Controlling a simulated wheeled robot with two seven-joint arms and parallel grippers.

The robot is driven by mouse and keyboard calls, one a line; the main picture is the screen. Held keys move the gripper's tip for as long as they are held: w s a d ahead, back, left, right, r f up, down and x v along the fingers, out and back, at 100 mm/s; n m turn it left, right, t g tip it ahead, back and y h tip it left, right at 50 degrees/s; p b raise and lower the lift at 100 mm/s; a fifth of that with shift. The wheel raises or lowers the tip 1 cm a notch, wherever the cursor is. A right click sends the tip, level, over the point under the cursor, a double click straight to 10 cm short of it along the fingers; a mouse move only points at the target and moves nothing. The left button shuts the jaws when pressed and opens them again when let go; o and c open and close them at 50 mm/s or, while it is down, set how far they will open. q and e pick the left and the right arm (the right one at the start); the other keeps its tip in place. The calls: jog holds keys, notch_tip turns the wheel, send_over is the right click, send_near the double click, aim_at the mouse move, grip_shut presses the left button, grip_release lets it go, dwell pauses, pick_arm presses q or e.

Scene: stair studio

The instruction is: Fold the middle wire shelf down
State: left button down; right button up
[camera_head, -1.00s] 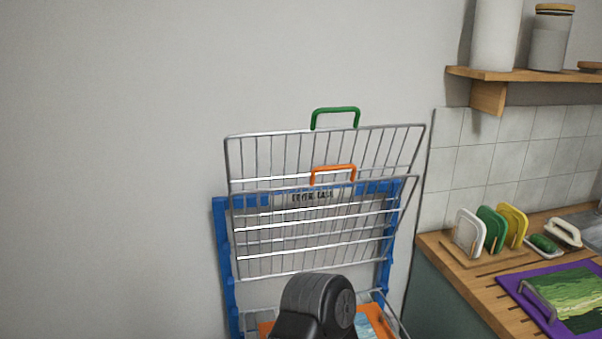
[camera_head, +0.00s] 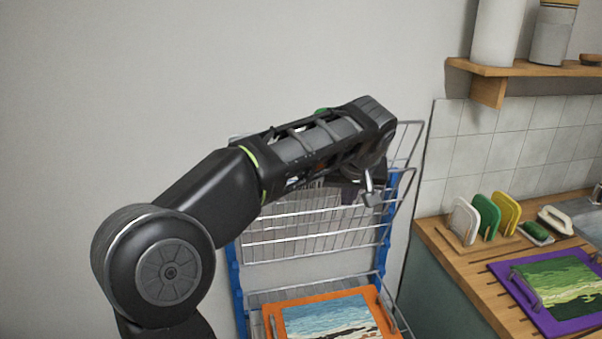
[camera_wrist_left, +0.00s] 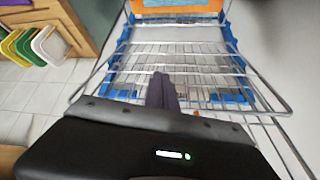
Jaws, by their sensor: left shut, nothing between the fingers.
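The rack has a blue frame (camera_head: 235,290) and wire shelves. The middle wire shelf (camera_head: 310,238) stands folded up, nearly upright, its upper part and orange handle hidden behind my left arm in the head view. The top shelf (camera_head: 408,140) also stands up behind it, with a sliver of green handle (camera_head: 321,111) showing. My left gripper (camera_head: 350,194) is shut and empty, in front of the upright shelves near their right side. In the left wrist view the shut fingers (camera_wrist_left: 163,91) point over the shelf wires (camera_wrist_left: 190,62); whether they touch is unclear.
An orange tray (camera_head: 278,325) with a seascape picture lies on the lowered bottom shelf. To the right is a wooden counter (camera_head: 455,265) with coloured boards (camera_head: 487,215) and a purple tray (camera_head: 528,303). A wall shelf (camera_head: 525,68) holds jars above.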

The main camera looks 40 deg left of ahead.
pick_arm(q)
jog(key=s+a+r+n+y, duration=0.1)
jog(key=s+a+r, duration=0.1)
jog(key=r, duration=0.3)
jog(key=s+a+r+n+y, duration=0.1)
jog(key=s+a+r+n, duration=0.1)
jog(key=r, duration=0.4)
jog(key=s+a, duration=0.1)
jog(key=s, duration=0.1)
jog(key=shift+s+a+r+g, duration=0.15)
jog(key=shift+s+g, duration=0.15)
jog(key=p+x, duration=0.1)
jog(key=x, duration=0.8)
jog(key=shift+w+a+f+p, duration=0.2)
jog(key=shift+a+f+p, duration=0.1)
jog(key=shift+f, duration=0.1)
jog(key=shift+f, duration=0.1)
